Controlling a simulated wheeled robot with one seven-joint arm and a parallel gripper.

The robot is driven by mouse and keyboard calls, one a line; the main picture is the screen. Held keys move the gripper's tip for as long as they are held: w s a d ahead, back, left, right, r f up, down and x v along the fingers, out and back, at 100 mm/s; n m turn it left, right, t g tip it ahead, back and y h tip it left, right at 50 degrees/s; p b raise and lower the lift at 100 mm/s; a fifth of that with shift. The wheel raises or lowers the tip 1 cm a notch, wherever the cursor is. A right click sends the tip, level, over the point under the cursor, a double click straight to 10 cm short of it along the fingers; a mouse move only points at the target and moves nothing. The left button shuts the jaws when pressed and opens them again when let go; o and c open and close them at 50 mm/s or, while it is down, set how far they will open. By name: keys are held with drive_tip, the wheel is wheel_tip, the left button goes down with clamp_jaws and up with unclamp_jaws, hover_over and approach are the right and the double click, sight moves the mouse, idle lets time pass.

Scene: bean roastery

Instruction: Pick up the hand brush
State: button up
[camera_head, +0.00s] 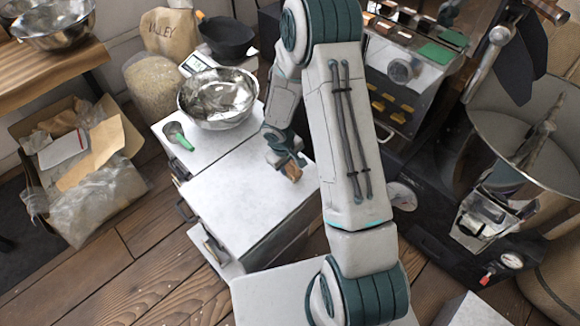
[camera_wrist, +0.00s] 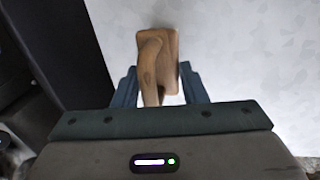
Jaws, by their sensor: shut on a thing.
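The hand brush (camera_head: 292,171) shows as a small brown wooden piece at the end of my arm, over the right part of the white cabinet top. In the wrist view the brush (camera_wrist: 158,55) is a tan wooden body with a handle running down between the two blue fingers. My gripper (camera_wrist: 158,92) is shut on it, with a finger on each side. The gripper (camera_head: 284,160) points down close to the white top in the head view. The brush's bristles are not visible. I cannot tell whether the brush touches the surface.
A scale (camera_head: 198,63) and black bowl (camera_head: 228,37) stand behind. The roasting machine (camera_head: 400,75) is to the right. A cardboard box (camera_head: 50,125) of bags is on the left floor.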

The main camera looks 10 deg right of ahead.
drive_tip(key=shift+r, duration=0.5)
drive_tip(key=r, duration=0.2)
drive_tip(key=r+p, duration=0.1)
drive_tip(key=r, duration=0.1)
drive_tip(key=shift+s+d, duration=0.1)
drive_tip(key=shift+d, duration=0.2)
drive_tip(key=s+d+r+p, duration=0.1)
drive_tip(key=s+d+r, duration=0.4)
drive_tip(key=d, duration=0.4)
drive_tip(key=shift+s+d+r+p, duration=0.25)
drive_tip(key=shift+s+r+p, duration=0.15)
drive_tip(key=shift+r, duration=0.15)
